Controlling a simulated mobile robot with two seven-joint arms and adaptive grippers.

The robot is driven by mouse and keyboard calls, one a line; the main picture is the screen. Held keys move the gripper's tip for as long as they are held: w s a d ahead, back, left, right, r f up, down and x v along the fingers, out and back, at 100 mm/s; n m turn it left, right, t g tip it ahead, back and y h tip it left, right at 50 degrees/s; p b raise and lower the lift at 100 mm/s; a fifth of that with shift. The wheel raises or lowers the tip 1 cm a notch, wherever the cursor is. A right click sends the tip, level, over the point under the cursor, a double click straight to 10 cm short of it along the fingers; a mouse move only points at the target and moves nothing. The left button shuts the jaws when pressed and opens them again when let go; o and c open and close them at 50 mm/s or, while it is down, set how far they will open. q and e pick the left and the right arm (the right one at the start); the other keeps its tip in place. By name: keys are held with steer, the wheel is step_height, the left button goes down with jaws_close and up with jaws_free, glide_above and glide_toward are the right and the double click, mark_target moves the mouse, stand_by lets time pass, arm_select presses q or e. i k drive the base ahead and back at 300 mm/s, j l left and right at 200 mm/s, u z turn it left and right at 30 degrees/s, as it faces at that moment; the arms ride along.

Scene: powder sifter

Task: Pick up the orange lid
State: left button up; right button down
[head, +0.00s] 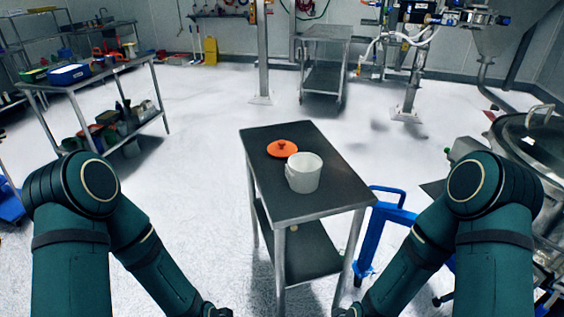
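The orange lid (282,149) lies flat on the dark top of a small metal table (331,199), with a small knob at its middle. A white pot (304,173) stands upright on the same table, just in front of the lid and to its right. My two arms reach down along the left and right sides of the head view, in front of the table.
A blue frame (375,230) stands close to the table's right side. A large steel vessel (540,140) is at the right. A workbench (100,75) with trays stands at the left. A steel cart (326,40) is at the back. White floor around the table's left is clear.

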mark_target(281, 149)
steer(key=k+z, duration=0.35)
steer(key=k+l+z, duration=0.15)
steer(key=z, duration=1.8)
steer(key=k+j+z, duration=0.15)
steer(key=j, duration=0.25)
steer(key=k+j+z, duration=0.15)
steer(key=j, duration=0.25)
steer(key=k+j, duration=0.1)
steer(key=j, duration=0.25)
steer(key=k+j, duration=0.1)
steer(key=j, duration=0.3)
steer(key=k+j, duration=0.15)
steer(key=j, duration=0.2)
steer(key=k+j, duration=0.1)
steer(key=j, duration=0.3)
steer(key=k+j, duration=0.1)
steer(key=j, duration=0.25)
